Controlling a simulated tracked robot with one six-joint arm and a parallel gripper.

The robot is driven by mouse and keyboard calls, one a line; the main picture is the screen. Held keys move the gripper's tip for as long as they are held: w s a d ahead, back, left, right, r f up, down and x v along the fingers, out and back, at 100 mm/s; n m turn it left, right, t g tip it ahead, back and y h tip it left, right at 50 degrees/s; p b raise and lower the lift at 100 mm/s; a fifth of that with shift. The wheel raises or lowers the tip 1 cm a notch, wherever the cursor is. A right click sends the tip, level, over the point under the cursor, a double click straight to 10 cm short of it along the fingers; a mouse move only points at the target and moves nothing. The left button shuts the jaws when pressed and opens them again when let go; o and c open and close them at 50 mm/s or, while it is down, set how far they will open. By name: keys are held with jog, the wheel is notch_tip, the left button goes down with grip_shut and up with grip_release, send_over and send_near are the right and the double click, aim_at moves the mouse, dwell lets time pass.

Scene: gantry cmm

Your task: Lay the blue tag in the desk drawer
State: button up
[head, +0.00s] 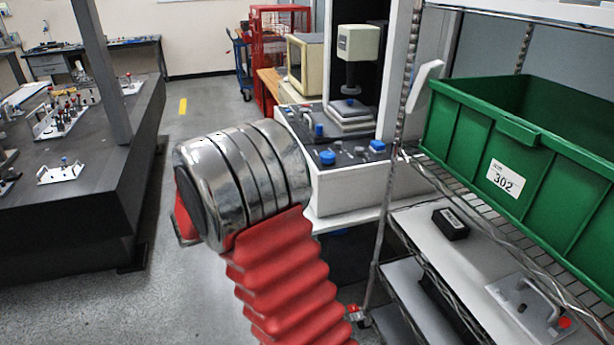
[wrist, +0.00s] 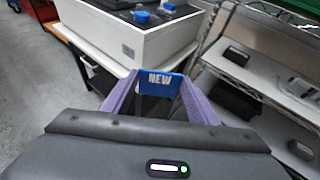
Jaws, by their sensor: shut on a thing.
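The blue tag (wrist: 160,82), with white letters reading NEW, shows in the middle of the wrist view. My gripper (wrist: 161,88) is shut on it, with one purple finger at each side. The tag is held up in front of the white table edge and the dark space under it. In the head view my arm, with its metal and red ribbed parts, rises in the centre, and the gripper and tag are hidden. I cannot make out an open desk drawer in either view.
A white-topped table (head: 330,217) carries a white machine with a control panel (head: 345,150). To the right a wire rack holds a green bin (head: 500,185) marked 302 and a black block (head: 450,223). A dark slab table (head: 70,210) stands left. Grey floor between is clear.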

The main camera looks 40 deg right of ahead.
jog(key=s+a+f+n+t+y, duration=0.1)
jog(key=a+f+n+t, duration=0.1)
jog(key=a+f, duration=0.8)
jog(key=s+a+f+n+t+y, duration=0.1)
jog(key=s+a+f+n+t, duration=0.1)
jog(key=a+f, duration=0.8)
jog(key=a+n+t, duration=0.1)
jog(key=a, duration=0.4)
jog(key=shift+s+a+f+t+y, duration=0.2)
jog(key=shift+s+a+t+y, duration=0.1)
jog(key=shift+t+y, duration=0.1)
jog(key=shift+a+n, duration=0.1)
jog(key=shift+n, duration=0.2)
